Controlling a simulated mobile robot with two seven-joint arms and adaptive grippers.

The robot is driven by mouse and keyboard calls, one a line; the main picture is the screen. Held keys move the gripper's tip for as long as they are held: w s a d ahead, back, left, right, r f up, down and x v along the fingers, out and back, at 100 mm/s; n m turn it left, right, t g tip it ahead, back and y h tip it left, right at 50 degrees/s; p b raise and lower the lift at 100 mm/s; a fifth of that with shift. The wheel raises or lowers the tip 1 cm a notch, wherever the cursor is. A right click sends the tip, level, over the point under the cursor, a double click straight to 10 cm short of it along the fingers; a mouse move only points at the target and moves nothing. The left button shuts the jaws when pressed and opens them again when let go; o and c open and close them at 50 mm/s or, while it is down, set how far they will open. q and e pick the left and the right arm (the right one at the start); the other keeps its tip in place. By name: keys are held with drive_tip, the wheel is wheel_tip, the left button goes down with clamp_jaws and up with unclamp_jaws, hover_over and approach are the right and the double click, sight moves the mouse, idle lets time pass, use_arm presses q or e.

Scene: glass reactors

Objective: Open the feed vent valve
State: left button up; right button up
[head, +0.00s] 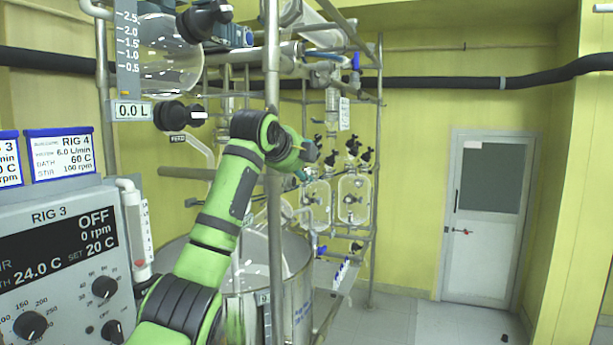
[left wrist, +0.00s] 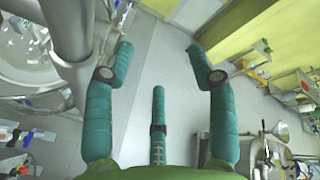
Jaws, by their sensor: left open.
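A glass feed vessel (head: 166,58) with a volume scale and a 0.0 L label stands at the upper left of the head view. A black valve knob (head: 205,18) sits beside its top, and another black valve (head: 180,115) sits below it, above a FEED tag (head: 178,138). I cannot read which one is the vent valve. My left gripper (head: 303,172) is small and partly hidden beyond my green arm, right of and apart from both knobs. In the left wrist view its teal fingers (left wrist: 160,64) are spread wide with nothing between them. My right gripper is out of view.
A vertical steel post (head: 272,230) stands close to my left arm. A RIG 3 control box (head: 60,250) fills the lower left, with a steel tank (head: 295,285) beyond my arm. A rack of glassware (head: 350,195) stands behind. The floor (head: 400,318) before the white door (head: 487,215) is mostly clear.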

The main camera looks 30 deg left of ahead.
use_arm(q)
drive_tip(key=shift+w+d+f+n, duration=0.15)
drive_tip(key=shift+w+f, duration=0.1)
drive_tip(key=shift+f, duration=0.4)
drive_tip(key=shift+w+d+f+n, duration=0.1)
drive_tip(key=shift+w+f+n, duration=0.1)
drive_tip(key=shift+f, duration=0.45)
